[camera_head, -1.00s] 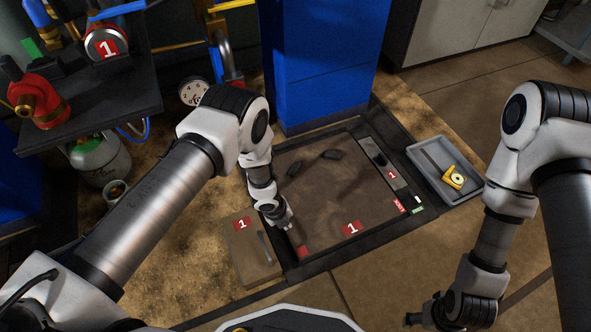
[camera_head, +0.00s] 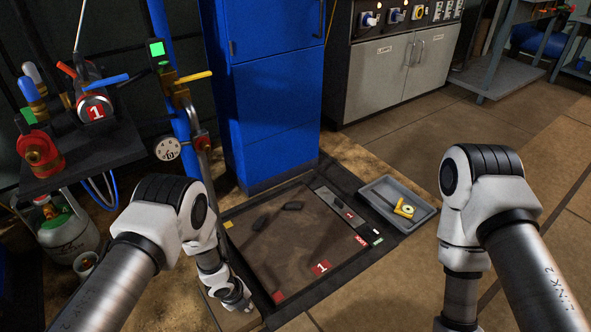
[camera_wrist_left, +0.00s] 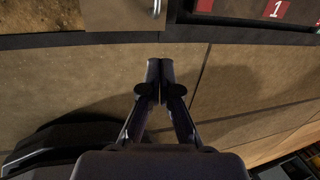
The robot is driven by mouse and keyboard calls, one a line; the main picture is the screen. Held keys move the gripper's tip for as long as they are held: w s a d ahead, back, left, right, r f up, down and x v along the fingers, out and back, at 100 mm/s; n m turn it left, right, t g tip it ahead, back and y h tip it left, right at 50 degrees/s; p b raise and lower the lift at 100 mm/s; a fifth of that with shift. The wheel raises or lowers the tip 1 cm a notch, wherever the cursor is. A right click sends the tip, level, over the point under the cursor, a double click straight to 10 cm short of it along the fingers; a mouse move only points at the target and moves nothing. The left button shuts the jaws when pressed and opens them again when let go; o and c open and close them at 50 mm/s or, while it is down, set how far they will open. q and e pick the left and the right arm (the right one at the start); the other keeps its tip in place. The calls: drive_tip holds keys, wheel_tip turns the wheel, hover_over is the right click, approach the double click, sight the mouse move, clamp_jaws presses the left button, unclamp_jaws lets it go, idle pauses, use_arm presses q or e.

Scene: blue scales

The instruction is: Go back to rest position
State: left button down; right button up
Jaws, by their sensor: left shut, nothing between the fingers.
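My left gripper (camera_head: 246,306) is low in the head view, beside the near left corner of the floor scale's brown platform (camera_head: 290,250). In the left wrist view its two dark fingers (camera_wrist_left: 160,66) are pressed together with nothing between them, over bare brown floor. My right arm (camera_head: 480,210) comes in from the right and bends down out of the bottom of the head view. The right gripper is out of view.
A grey tray (camera_head: 425,212) with a yellow tape measure (camera_head: 404,208) lies right of the scale. A blue cabinet (camera_head: 270,130) stands behind it. A dark shelf (camera_head: 115,150) with valves and a gas cylinder (camera_head: 65,235) are at left. Open floor (camera_head: 400,285) lies between my arms.

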use_arm(q)
drive_tip(key=s+a+r+n+g+y, duration=0.1)
drive_tip(key=s+a+r+n, duration=0.25)
drive_tip(key=s+n, duration=0.6)
drive_tip(key=s+a+r+n, duration=0.3)
drive_tip(key=s+a+n, duration=0.1)
drive_tip(key=s+n, duration=0.5)
drive_tip(key=s+a+r+n+g+y, duration=0.1)
drive_tip(key=s+a+r+n, duration=0.25)
drive_tip(key=s+n, duration=0.55)
wheel_tip(320, 180, up, 36)
drive_tip(key=w+n+p, duration=0.1)
drive_tip(key=p, duration=3.5)
drive_tip(key=shift+f, duration=0.15)
drive_tip(key=shift+w, duration=0.1)
